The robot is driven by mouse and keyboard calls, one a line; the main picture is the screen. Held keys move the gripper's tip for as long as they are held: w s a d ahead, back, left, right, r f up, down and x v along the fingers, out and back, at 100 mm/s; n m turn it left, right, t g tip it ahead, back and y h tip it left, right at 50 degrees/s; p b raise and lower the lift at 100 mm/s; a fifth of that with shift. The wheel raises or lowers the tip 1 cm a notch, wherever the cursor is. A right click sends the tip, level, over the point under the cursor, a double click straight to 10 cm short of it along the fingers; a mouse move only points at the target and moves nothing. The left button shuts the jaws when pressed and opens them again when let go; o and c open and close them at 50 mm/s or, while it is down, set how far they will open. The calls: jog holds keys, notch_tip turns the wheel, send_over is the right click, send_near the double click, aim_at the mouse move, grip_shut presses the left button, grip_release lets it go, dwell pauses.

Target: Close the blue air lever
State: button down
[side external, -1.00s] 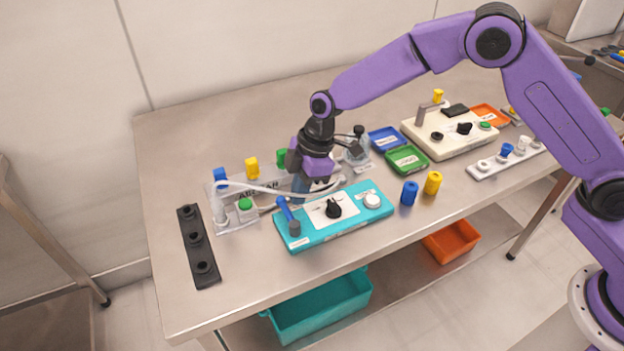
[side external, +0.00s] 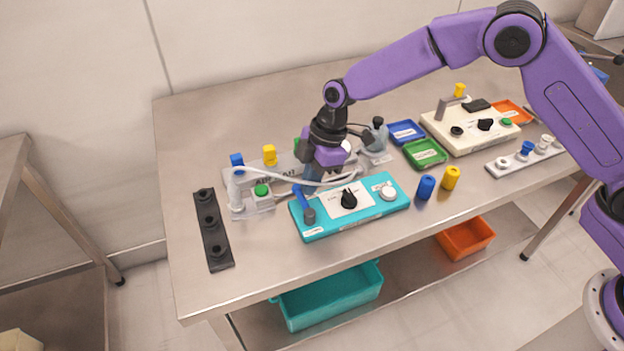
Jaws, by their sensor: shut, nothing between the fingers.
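A long blue lever (side external: 300,198) stands on the left end of the teal panel (side external: 374,214), tilted, beside a grey round knob (side external: 309,215). A separate blue cap (side external: 237,160) sits on a clear fitting at the left end of the pale rack behind. The small label text is too blurred to read fully. My gripper (side external: 316,180) points down just above and behind the panel's back left edge, to the right of the lever. It is shut and empty. Its fingertips are partly lost against the rack and tubing, so I cannot tell if they touch the lever.
Clear tubing (side external: 275,183) runs close around my gripper. A black dial (side external: 348,199) and white knob (side external: 388,193) are on the panel. Blue (side external: 426,187) and yellow (side external: 451,178) cylinders stand to its right. A black three-socket strip (side external: 213,230) lies left. The front table strip is clear.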

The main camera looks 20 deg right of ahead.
jog(key=shift+w+a+n+g, duration=0.15)
jog(key=shift+a+n+g, duration=0.25)
jog(key=shift+n, duration=0.4)
jog(key=n, duration=0.1)
jog(key=a+n, duration=0.1)
jog(key=shift+w+a+n, duration=0.1)
jog(key=shift+a+n, duration=0.15)
jog(key=shift+n, duration=0.05)
jog(key=a+n, duration=0.1)
jog(key=n, duration=0.1)
jog(key=a+n+g+h, duration=0.1)
jog(key=n, duration=0.1)
jog(key=shift+g, duration=0.3)
jog(key=a+n, duration=0.1)
jog(key=n, duration=0.1)
jog(key=s+n+h, duration=0.1)
jog(key=shift+s+a+n, duration=0.1)
jog(key=shift+a+n, duration=0.25)
jog(key=shift+n, duration=0.05)
jog(key=shift+s+a+n+g+h, duration=0.2)
jog(key=shift+s+a+n+h, duration=0.15)
jog(key=shift+n, duration=0.65)
jog(key=shift+s+a+n+g+h, duration=0.25)
jog(key=shift+s+a+n, duration=0.1)
jog(key=shift+n, duration=0.65)
jog(key=shift+s, duration=0.15)
jog(key=shift+s+a, duration=0.25)
jog(key=shift+r, duration=0.1)
